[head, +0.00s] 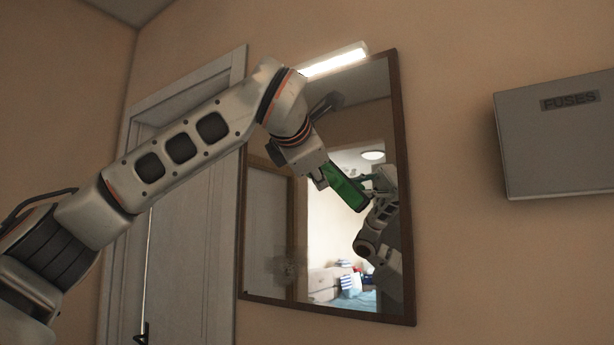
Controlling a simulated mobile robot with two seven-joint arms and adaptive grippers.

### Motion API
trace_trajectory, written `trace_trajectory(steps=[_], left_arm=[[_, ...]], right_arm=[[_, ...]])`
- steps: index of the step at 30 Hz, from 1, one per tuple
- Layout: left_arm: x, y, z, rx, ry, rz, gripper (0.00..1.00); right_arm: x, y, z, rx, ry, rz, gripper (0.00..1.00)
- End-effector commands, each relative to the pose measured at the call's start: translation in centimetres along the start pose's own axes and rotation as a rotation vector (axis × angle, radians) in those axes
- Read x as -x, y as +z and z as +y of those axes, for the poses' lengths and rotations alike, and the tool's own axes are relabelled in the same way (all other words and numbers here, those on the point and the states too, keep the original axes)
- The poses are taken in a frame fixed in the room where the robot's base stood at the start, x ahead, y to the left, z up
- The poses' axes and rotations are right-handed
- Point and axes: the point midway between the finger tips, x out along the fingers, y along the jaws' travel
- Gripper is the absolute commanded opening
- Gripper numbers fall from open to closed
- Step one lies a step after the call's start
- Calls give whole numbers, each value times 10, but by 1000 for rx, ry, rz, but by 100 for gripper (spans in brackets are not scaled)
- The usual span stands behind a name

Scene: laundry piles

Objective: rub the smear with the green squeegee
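My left gripper (323,177) reaches in from the left in front of the wall mirror (268,285). It is shut on the green squeegee (347,188), which slants down to the right across the upper middle of the glass. A reflection of my arm meets the squeegee's right side; I cannot tell whether the squeegee touches the glass. A faint greyish smudge (286,269), which looks like the smear, shows at the lower left of the mirror, below and left of the squeegee. My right gripper is not in view.
A lit lamp (334,61) sits at the mirror's top edge. A pale door (170,250) stands left of the mirror, behind my arm. A grey box marked FUSES (555,145) juts from the wall at right. The wall between mirror and box is bare.

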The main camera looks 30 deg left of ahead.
Motion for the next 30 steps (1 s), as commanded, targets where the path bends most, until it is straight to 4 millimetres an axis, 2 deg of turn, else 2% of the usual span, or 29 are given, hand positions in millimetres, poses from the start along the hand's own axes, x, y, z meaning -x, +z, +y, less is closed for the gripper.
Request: trace_trajectory(steps=[22, 30], left_arm=[[15, 35, -24, -3, 0, -1, 2], [15, 35, -24, 1, 0, 1, 2]], right_arm=[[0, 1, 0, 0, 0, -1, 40], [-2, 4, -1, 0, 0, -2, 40]])
